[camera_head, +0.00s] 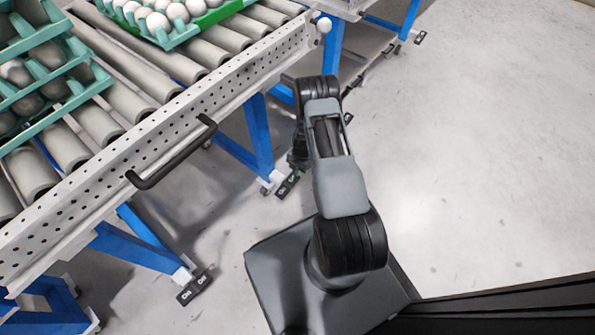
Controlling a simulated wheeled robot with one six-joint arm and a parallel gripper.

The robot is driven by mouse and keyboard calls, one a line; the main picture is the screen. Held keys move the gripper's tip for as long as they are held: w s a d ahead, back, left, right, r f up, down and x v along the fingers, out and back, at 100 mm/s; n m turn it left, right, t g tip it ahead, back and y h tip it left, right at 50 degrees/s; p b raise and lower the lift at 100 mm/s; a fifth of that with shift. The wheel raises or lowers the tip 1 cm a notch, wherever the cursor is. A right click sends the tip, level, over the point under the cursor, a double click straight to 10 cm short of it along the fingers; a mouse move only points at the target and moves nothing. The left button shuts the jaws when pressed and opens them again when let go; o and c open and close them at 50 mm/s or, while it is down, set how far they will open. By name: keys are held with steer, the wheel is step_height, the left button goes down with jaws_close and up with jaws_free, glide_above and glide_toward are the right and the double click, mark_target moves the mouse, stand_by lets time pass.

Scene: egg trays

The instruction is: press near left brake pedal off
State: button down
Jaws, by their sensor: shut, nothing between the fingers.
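A dark brake pedal (287,184) sits at the foot of a blue leg, just below my gripper in the picture. A second dark brake pedal (194,287) with pale ON and OFF style lettering sits at the foot of another blue leg, lower left. My gripper (297,163) is a dark shape at the arm's far end, low beside the conveyor leg. It is shut and holds nothing. Its fingertips are partly hidden and small, so I cannot tell whether it touches the nearer pedal.
A roller conveyor (215,95) with a perforated side rail and black handle (170,160) runs along the left. Egg trays (178,38) rest on its rollers. Another blue-legged stand with a pedal (420,38) is at the top. The grey floor (470,170) on the right is clear.

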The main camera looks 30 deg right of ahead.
steer(key=shift+w+d+f+b, duration=0.15)
steer(key=shift+d+f+b, duration=0.2)
steer(key=shift+f+b, duration=0.7)
steer(key=shift+r, duration=0.4)
steer(key=shift+r, duration=0.65)
steer(key=w+d+r+p, duration=0.3)
steer(key=d+r+p, duration=0.2)
steer(key=r, duration=0.6)
steer(key=shift+d+r, duration=0.25)
steer(key=shift+d, duration=0.65)
